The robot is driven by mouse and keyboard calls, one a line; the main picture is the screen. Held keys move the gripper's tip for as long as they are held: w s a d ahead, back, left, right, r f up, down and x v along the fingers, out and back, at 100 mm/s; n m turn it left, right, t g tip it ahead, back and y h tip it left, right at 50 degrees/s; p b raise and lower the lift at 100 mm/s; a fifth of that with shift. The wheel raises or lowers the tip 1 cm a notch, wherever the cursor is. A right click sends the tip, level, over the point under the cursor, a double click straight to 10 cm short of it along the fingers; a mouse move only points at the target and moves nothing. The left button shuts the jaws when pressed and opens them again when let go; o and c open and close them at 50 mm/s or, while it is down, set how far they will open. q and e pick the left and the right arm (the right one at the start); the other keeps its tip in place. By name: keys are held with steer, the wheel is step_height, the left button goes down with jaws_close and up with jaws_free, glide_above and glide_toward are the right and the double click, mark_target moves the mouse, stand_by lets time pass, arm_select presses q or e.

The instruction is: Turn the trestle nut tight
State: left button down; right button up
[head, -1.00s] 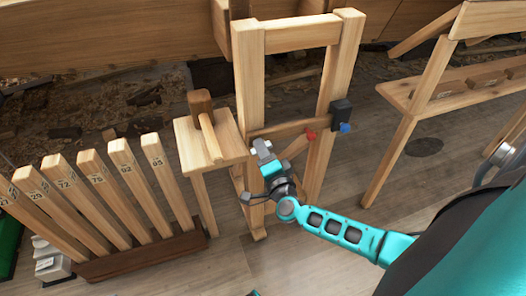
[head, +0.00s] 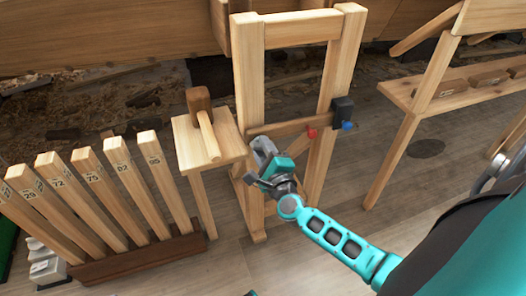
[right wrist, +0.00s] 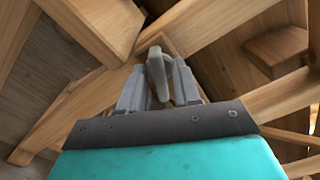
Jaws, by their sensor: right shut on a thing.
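The wooden trestle (head: 338,70) stands upright in the middle of the head view, with two posts and a cross rail (head: 290,128). My right gripper (head: 262,150) is at its left post, at about the height of the rail. In the right wrist view its two grey fingers are shut on a narrow grey piece (right wrist: 158,72), which appears to be the trestle nut, in front of the wood. In the head view the gripper hides the nut. How tight the nut is cannot be told. My left gripper is not in view.
A small wooden stand (head: 185,140) with a mallet (head: 200,105) is just left of the trestle. A rack (head: 130,258) of numbered slats stands farther left. A red knob (head: 311,133) and a blue knob (head: 347,126) are on the right. A bench (head: 455,98) stands farther right.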

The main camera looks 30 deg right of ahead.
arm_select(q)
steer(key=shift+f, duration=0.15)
arm_select(e)
steer(key=shift+m, duration=0.3)
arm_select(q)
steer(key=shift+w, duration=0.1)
arm_select(e)
steer(key=shift+m, duration=0.3)
steer(key=o, duration=0.7)
arm_select(q)
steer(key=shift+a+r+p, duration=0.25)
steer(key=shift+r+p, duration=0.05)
steer(key=shift+p, duration=0.3)
arm_select(e)
steer(key=shift+v, duration=6.5)
